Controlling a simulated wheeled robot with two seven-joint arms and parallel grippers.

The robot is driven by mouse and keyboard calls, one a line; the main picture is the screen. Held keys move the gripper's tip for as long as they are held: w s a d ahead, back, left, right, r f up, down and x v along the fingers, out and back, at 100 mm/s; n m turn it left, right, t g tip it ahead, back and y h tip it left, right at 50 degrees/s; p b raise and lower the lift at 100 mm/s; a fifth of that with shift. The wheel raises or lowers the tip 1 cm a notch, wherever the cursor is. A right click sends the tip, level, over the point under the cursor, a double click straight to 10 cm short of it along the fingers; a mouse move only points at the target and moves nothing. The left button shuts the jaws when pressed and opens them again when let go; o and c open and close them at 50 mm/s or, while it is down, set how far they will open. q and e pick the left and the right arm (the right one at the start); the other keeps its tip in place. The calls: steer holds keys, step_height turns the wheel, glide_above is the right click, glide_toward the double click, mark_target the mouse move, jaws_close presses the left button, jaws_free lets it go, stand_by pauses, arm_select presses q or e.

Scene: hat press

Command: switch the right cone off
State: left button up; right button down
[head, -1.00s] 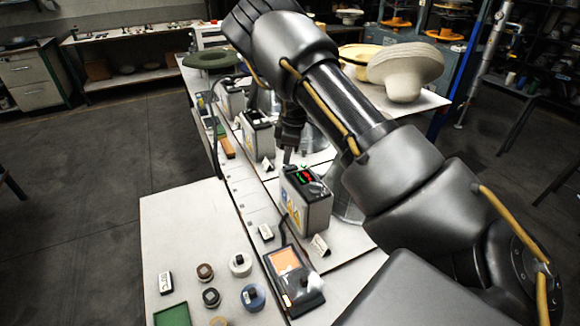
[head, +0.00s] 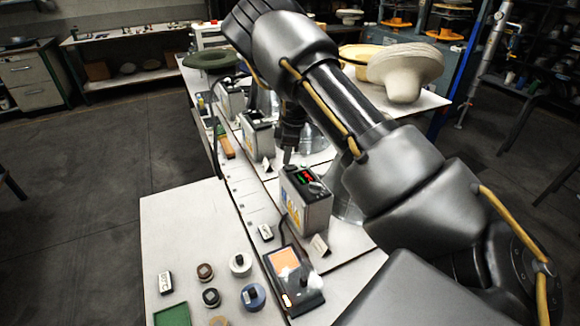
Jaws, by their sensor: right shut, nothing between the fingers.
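The nearest control box (head: 305,207) stands upright on the bench, a grey box with a yellow warning label on its side. Its top carries a small display with red and green lights and a switch (head: 316,187). My right gripper (head: 288,160) points down just above and behind the top of this box, its fingers shut and empty. I cannot tell whether the fingertips touch it. The cone behind the box is mostly hidden by my right arm; a pale part of it (head: 349,209) shows. My left gripper is not in view.
Two similar boxes (head: 258,137) stand farther back along the bench. In front lie a black device with an orange screen (head: 285,259) and several round pieces (head: 240,264). A felt hat (head: 405,70) sits at the back right. The near bench's left part (head: 180,225) is clear.

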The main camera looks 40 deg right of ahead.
mark_target(288, 167)
steer(key=shift+f+b, duration=0.5)
steer(key=shift+f, duration=0.4)
stand_by(0.5)
steer(key=shift+r, duration=0.1)
steer(key=shift+r+p, duration=0.85)
step_height(288, 167, up, 5)
steer(key=p, duration=0.4)
steer(key=shift+r, duration=0.15)
